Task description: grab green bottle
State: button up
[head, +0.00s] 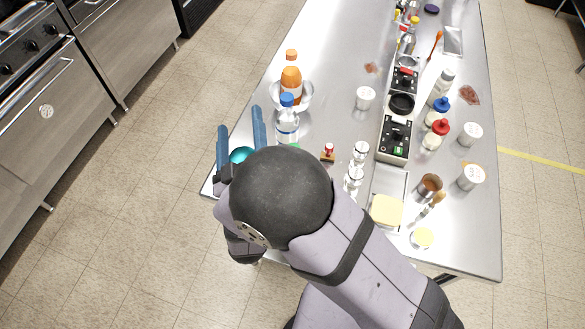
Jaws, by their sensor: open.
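No whole green bottle can be made out in the head view. A small green patch (294,146) shows at the edge of my arm, below the clear bottle; most of it is hidden, and I cannot tell what it belongs to. My gripper (240,120) is open over the table's left edge, its two blue fingers apart with nothing visibly held. A round teal thing (241,155) shows near the base of the fingers, partly hidden by my arm; I cannot tell whether it is a bottle.
A clear bottle with a blue cap (287,123) stands right of my gripper, in front of an orange bottle (290,82) by a metal bowl (308,96). A white cup (364,97), glass shakers (357,167) and a black device (394,138) stand farther right on the steel table (335,60).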

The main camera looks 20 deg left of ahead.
jog(key=d+m+h+p, duration=0.1)
jog(key=d, duration=0.2)
jog(key=d+m+h+p, duration=0.1)
jog(key=d+p, duration=0.1)
jog(key=d, duration=0.2)
jog(key=s+d+m+t+h+p, duration=0.1)
jog(key=d+m+h, duration=0.1)
jog(key=d, duration=0.2)
jog(key=shift+d+f+p, duration=0.2)
jog(key=shift+f+p, duration=0.1)
jog(key=shift+w+d+f+m+g+h+p, duration=0.15)
jog(key=shift+w+d+m+h, duration=0.1)
jog(key=shift+m, duration=0.3)
jog(key=shift+w+d+f+m+g+h+p, duration=0.15)
jog(key=shift+d+m, duration=0.1)
jog(key=shift+m, duration=0.3)
jog(key=shift+d+f+m, duration=0.2)
jog(key=shift+f+m, duration=0.05)
jog(key=shift+m, duration=0.25)
jog(key=s+f+m+b, duration=0.3)
jog(key=s+f+b, duration=0.2)
jog(key=f, duration=0.3)
jog(key=shift+w+a+f+p, duration=0.15)
jog(key=shift+w+p, duration=0.35)
jog(key=shift+w, duration=0.5)
jog(key=shift+w+d+f+p, duration=0.15)
jog(key=shift+w+p, duration=0.3)
jog(key=shift+w, duration=0.55)
jog(key=shift+a, duration=0.1)
